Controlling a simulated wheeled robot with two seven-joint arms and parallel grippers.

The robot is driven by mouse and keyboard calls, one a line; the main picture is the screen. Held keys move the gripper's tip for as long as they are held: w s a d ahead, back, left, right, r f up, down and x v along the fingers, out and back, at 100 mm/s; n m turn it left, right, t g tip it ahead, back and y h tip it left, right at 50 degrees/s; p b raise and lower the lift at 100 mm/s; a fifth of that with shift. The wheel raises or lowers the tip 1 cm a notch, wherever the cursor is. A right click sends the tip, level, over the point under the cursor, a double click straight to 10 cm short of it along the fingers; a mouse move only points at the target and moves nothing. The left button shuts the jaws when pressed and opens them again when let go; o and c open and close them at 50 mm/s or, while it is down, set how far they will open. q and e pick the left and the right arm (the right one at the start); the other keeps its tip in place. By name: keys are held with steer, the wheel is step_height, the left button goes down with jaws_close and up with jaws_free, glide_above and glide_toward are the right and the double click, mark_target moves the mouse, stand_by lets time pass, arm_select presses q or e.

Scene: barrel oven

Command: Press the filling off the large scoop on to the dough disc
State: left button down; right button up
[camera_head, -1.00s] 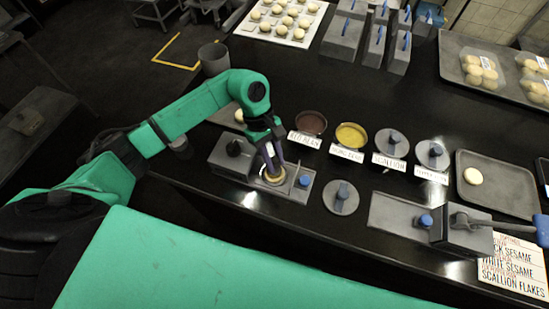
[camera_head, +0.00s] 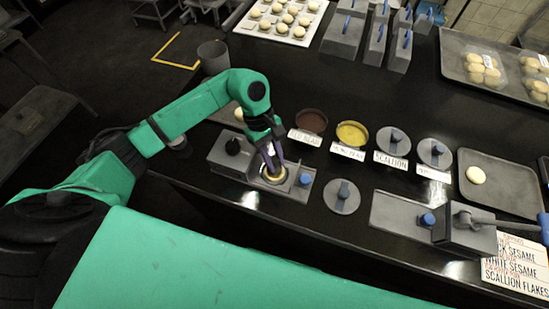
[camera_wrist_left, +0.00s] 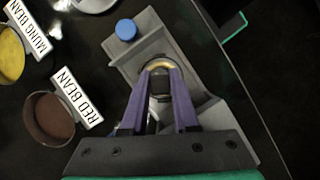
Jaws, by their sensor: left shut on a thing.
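My left gripper (camera_head: 272,160) is over the grey press station (camera_head: 225,158) near the front edge of the counter. In the left wrist view its purple fingers (camera_wrist_left: 160,92) are shut on a small dark part, which I take to be part of the large scoop. A pale yellowish ring or disc (camera_head: 272,182) shows just under the fingertips, and its rim shows in the left wrist view (camera_wrist_left: 158,64). I cannot tell scoop, filling and dough disc apart there. The fingers hide most of it. My right gripper is not in view.
Bowls of red bean (camera_head: 312,121) and mung bean (camera_head: 352,133) stand behind, with lidded bowls (camera_head: 393,141) to their right. A tray (camera_head: 510,185) with one bun and a lever device (camera_head: 465,232) are farther right.

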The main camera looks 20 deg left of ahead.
arm_select(q)
steer(key=shift+s+f+b, duration=0.15)
steer(key=shift+f+b, duration=0.05)
steer(key=shift+b, duration=0.3)
stand_by(1.4)
steer(key=shift+r+p, duration=1.35)
steer(key=shift+r, duration=2.3)
